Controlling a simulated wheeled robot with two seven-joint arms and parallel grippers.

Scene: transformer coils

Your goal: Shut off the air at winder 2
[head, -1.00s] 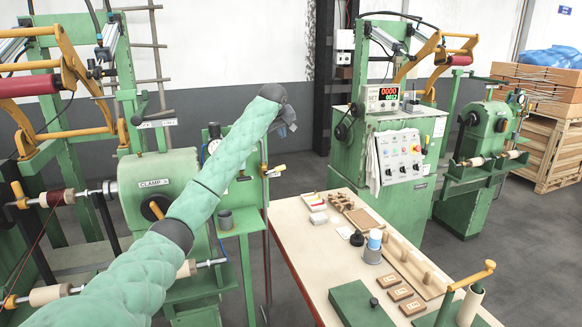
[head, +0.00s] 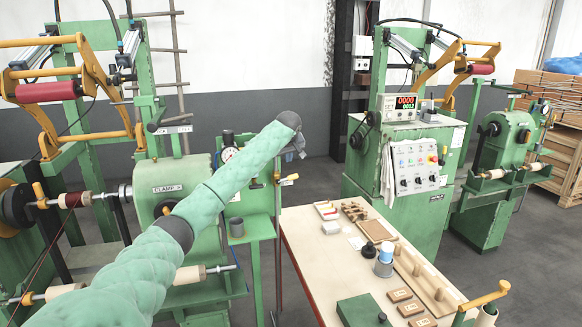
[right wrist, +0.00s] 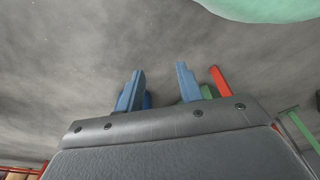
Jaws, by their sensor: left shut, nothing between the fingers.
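The left winder (head: 178,172) is green, with a CLAMP label. Beside it a green post carries a round white pressure gauge (head: 228,154) and a small valve with a yellow handle (head: 289,179). The number plate on this winder is too small to read. My left arm reaches across in front of it, and my left gripper (head: 297,150) is shut and empty, a little above the yellow handle in the picture. The gripper is partly hidden behind my wrist. In the right wrist view my right gripper (right wrist: 159,88) has its two blue fingers apart, with nothing between them.
A worktable (head: 318,262) with small parts, cups and a green box stands to the right of the valve. Behind it is a green control cabinet (head: 397,200) with a red display. Another green machine (head: 500,150) with its own gauge stands far right. Grey floor lies between.

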